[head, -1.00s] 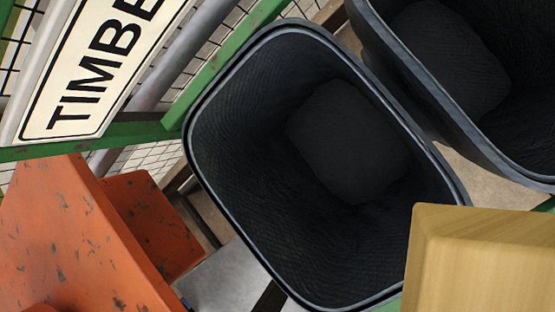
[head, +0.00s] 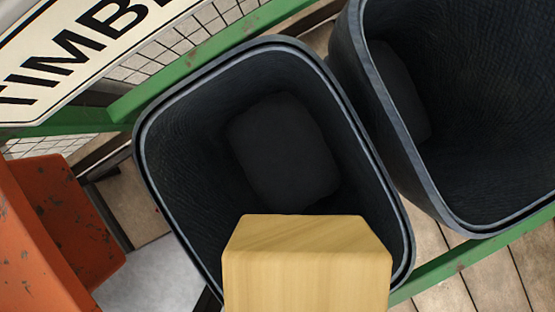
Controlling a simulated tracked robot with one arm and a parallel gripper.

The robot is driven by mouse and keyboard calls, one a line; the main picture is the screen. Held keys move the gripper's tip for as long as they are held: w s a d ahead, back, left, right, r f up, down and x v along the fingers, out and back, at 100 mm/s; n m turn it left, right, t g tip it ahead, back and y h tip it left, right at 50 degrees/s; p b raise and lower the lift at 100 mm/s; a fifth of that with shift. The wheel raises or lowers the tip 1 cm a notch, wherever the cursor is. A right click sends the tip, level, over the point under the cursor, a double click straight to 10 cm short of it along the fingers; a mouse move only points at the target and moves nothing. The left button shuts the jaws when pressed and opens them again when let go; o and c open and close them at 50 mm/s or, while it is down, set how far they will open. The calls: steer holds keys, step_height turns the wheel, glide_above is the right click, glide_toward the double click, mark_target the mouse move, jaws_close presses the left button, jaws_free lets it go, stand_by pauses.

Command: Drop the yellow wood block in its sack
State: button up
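The yellow wood block (head: 306,270) is large and close at the bottom centre. Its far end overlaps the near rim and part of the opening of a dark, open-topped sack (head: 165,185). The block appears above the sack, though its height over the rim is hard to judge. Its near end is cut off by the frame edge. The sack has a rounded square rim, and the part of its inside that shows looks empty. A sign (head: 85,45) with black letters, partly cut off and reading "TIMB", is beyond the sack. My gripper's fingers do not show.
A second dark sack (head: 395,130) stands close on the right. A green rail (head: 210,68) and wire mesh run behind the sacks. A scuffed orange metal part (head: 65,220) is at the left. Wooden boards (head: 495,270) show at the lower right.

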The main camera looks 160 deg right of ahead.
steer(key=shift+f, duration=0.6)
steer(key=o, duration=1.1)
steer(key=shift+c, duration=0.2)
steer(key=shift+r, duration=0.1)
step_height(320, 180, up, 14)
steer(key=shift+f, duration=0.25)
